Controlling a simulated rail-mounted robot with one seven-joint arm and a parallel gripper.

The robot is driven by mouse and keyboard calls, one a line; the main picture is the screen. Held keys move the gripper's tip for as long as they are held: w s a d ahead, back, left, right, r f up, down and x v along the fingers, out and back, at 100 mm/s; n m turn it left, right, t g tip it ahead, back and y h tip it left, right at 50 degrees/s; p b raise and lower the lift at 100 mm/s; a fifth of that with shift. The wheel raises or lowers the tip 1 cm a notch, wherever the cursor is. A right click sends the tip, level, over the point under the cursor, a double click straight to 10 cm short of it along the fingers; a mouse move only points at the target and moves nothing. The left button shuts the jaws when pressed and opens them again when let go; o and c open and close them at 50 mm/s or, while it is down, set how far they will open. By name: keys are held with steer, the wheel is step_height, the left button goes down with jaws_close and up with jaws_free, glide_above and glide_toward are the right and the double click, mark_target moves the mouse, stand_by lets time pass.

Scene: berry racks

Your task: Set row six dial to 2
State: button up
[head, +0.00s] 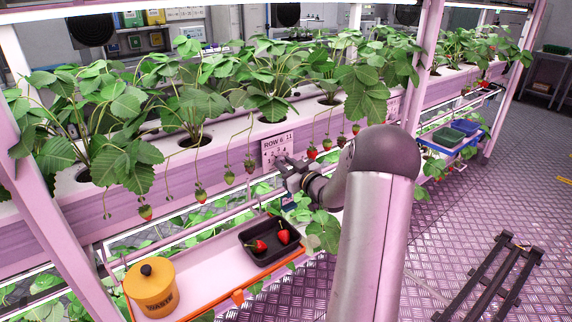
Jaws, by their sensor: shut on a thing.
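The row six dial plate (275,149), a pale panel marked "ROW 6", is fixed to the front of the pink planter gutter in the middle of the head view. My gripper (282,165) is at the lower right part of this plate, coming in from the right. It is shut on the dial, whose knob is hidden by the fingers. Dark numbers show around the fingers, but they are too small to read surely. The dial's pointer and setting cannot be seen.
Strawberry plants (190,100) line the gutter, and berries hang along its front near my gripper. Below are a black tray (262,257) with two red berries and an orange waste pot (152,290). Blue and green crates (466,127) stand at the right.

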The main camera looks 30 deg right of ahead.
steer(key=o, duration=1)
steer(key=s, duration=1.1)
steer(key=s+d, duration=0.1)
steer(key=s, duration=0.5)
steer(key=shift+s+b, duration=0.2)
steer(key=shift+b, duration=0.1)
steer(key=shift+w+a, duration=0.1)
